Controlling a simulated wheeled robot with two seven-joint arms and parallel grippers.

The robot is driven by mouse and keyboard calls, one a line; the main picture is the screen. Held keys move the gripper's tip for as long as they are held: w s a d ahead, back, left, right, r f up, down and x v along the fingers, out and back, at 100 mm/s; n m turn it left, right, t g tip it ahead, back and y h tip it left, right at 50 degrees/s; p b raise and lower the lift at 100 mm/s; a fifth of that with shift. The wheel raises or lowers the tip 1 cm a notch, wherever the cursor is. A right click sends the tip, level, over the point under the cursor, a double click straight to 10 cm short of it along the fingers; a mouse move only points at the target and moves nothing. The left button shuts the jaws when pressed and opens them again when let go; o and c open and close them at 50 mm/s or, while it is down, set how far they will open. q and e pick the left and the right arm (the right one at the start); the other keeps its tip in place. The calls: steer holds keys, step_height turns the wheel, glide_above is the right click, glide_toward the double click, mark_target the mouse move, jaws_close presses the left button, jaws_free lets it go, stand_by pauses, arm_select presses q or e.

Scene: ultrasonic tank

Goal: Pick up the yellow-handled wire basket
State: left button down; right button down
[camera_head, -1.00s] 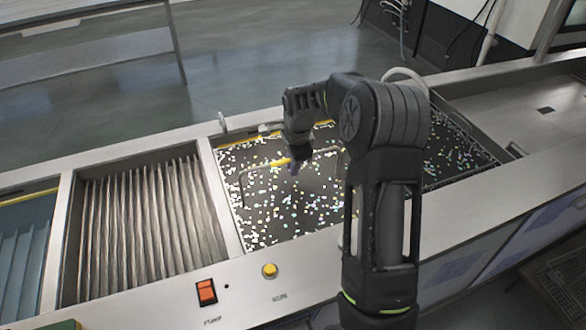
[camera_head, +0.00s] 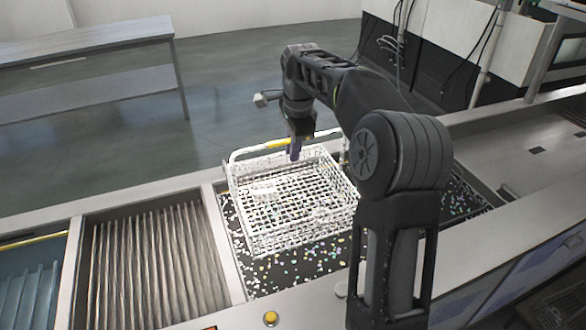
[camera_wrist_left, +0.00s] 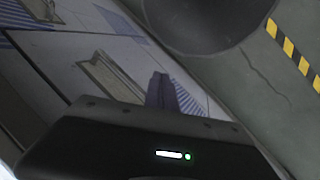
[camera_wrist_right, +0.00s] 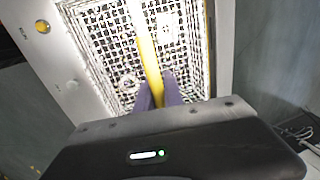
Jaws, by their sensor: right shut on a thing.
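The white wire basket (camera_head: 335,205) with the yellow handle (camera_head: 270,145) hangs raised over the speckled tank bay (camera_head: 256,272), roughly level. My right gripper (camera_head: 295,152) is at the handle bar from above. In the right wrist view its two purple fingers (camera_wrist_right: 157,92) are shut on the yellow handle (camera_wrist_right: 148,62), with the basket's wire mesh (camera_wrist_right: 102,38) below. A small pale item (camera_head: 264,190) shows in the basket. My left gripper shows only in the left wrist view, where its fingers (camera_wrist_left: 162,90) are together and empty, far from the basket.
A ribbed bay (camera_head: 155,262) lies left of the speckled one, and a blue bay (camera_head: 28,290) further left. The metal rim and a yellow button (camera_head: 270,318) are in front. A grey table (camera_head: 90,62) stands behind across open floor.

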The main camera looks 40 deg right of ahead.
steer(key=shift+r, duration=1.55)
stand_by(5.1)
steer(key=shift+r, duration=0.95)
